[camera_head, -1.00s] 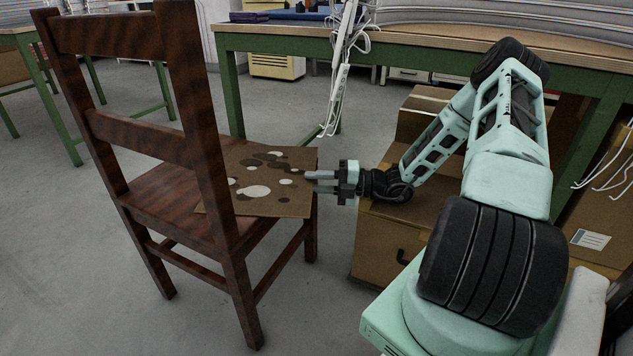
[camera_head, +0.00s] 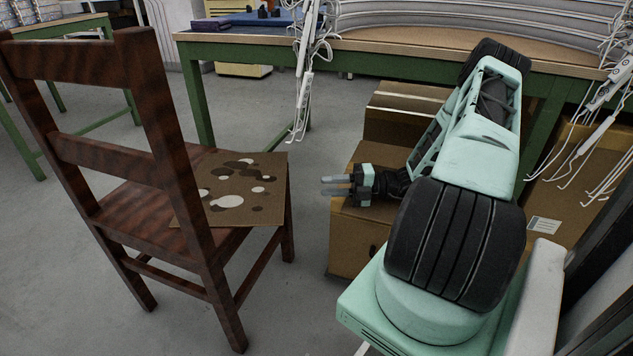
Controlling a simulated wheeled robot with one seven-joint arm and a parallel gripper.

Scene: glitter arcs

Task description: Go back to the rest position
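My gripper (camera_head: 335,186) is at the middle of the view, pointing left. Its two grey fingers are apart with nothing visible between them. It is in the air to the right of the wooden chair (camera_head: 145,215), apart from it. A brown spotted mat (camera_head: 268,172) with white and dark blotches lies on the chair seat and sticks out past its right edge. My arm is folded back towards my base at the right.
Cardboard boxes (camera_head: 400,103) stand behind and below my gripper. A green-framed workbench (camera_head: 245,42) runs along the back. White cables (camera_head: 303,90) hang from its edge, and more (camera_head: 597,125) hang at the right. Grey floor (camera_head: 270,310) is clear between chair and base.

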